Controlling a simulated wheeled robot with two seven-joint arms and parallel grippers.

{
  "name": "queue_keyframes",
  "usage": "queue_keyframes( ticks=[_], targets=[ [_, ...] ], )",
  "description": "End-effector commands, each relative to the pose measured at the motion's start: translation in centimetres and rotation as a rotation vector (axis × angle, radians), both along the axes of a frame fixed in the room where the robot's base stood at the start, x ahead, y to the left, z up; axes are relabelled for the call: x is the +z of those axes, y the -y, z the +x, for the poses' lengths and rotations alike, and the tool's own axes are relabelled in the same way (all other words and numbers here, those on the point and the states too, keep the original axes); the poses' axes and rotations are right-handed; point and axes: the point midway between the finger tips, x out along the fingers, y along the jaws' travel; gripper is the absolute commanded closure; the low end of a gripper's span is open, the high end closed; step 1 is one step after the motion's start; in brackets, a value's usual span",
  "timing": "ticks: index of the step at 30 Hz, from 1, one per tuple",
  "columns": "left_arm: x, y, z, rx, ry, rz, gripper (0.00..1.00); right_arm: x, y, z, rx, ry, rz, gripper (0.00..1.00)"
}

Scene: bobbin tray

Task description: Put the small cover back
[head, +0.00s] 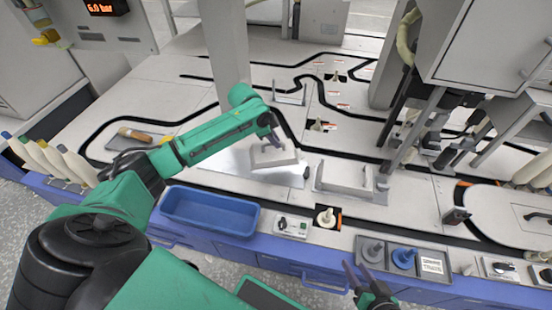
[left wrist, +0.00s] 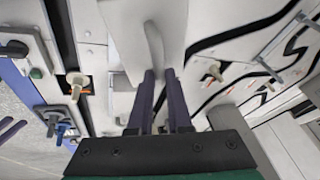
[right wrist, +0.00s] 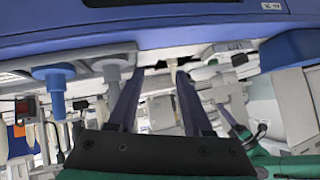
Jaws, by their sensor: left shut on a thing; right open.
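A small light-grey cover (head: 268,158) with an upright grip hangs from my left gripper (head: 276,141), near the middle of the white deck. The left wrist view shows its pale plate (left wrist: 122,28) beyond my left fingers (left wrist: 160,75), which are shut on its grip. Whether it touches the deck is unclear. A larger light cover (head: 340,178) with a raised grip lies just right of it. Another plate with an upright grip (head: 290,98) stands further back. My right gripper (head: 362,270) is open and empty at the front edge; its fingers (right wrist: 155,75) also show apart in the right wrist view.
A blue bin (head: 210,212) is at the front left. A cream bobbin (head: 326,217) stands on an orange-and-black spot. A grey tray (head: 382,268) holds a grey and a blue peg. A grey column rises behind my left arm; machine legs stand at right.

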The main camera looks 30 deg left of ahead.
Motion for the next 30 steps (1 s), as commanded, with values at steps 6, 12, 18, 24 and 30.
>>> queue_keyframes(
  ticks=[6, 12, 18, 24, 30],
  targets=[
    [-3.6, 0.1, 0.0, -0.002, 0.002, -0.001, 1.0, -1.0, -1.9, -0.2, -0.03, 0.13, 0.112, 0.5],
    [-6.4, 0.0, 0.1, -0.001, 0.003, 0.0, 1.0, -2.0, -2.2, -0.2, -0.047, 0.171, 0.142, 0.5],
    [-6.2, 0.0, 0.0, -0.002, 0.002, 0.0, 1.0, -1.7, -2.2, -0.2, -0.047, 0.171, 0.142, 0.5],
    [-6.5, 0.0, 0.0, -0.001, 0.001, 0.0, 0.53, -1.7, -2.1, -0.2, -0.047, 0.171, 0.142, 0.5],
    [-6.5, 0.0, 0.0, -0.001, 0.001, 0.0, 0.53, -1.7, -2.1, -0.1, -0.047, 0.171, 0.142, 0.5]
  ],
)
